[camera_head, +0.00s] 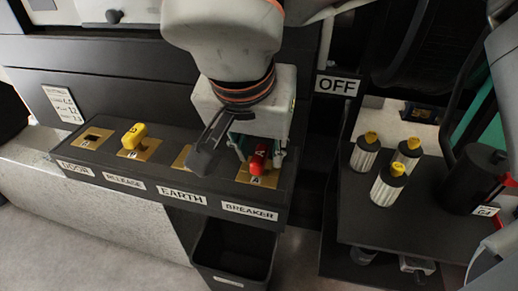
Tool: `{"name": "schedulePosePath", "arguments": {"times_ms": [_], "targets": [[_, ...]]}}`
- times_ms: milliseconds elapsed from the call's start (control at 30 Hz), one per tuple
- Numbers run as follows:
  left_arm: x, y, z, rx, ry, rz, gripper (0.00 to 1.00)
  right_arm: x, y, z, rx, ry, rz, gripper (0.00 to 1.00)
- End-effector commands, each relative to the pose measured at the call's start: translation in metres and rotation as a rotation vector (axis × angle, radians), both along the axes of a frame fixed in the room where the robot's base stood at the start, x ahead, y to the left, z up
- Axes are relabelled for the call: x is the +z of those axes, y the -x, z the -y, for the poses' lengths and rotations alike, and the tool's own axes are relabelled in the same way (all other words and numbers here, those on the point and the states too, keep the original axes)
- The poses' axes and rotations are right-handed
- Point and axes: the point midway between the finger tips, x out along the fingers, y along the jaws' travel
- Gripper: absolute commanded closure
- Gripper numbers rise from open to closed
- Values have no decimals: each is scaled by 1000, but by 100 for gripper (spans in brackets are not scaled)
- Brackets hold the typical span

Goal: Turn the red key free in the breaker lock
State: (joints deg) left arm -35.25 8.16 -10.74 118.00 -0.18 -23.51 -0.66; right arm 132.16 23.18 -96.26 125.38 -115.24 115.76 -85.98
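The red key (258,163) sits in the breaker lock's brass plate (265,179), above the BREAKER label (249,212) on the dark lock box. A letter A shows on the red key. My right gripper (260,156) points down over it from above, its fingertips on either side of the red key. Whether the fingers touch the key cannot be made out. My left gripper is not in view.
A yellow key (133,136) stands in the RELEASE lock. The DOOR lock (93,138) shows an empty slot; the EARTH lock (182,158) is partly hidden by my gripper. Several yellow-topped cylinders (387,184) stand on a dark shelf at right. An open bin (236,245) is below.

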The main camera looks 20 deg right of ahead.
Motion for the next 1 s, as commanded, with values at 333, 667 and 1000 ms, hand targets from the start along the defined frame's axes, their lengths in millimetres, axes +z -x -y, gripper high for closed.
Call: {"name": "schedulePosePath", "arguments": {"times_ms": [333,667,1000], "targets": [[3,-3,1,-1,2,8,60,0,0,0,1,0,0,98],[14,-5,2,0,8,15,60,6,1,2,195,-1,6,100],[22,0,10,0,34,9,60,3,0,1,751,-4,2,100]]}}
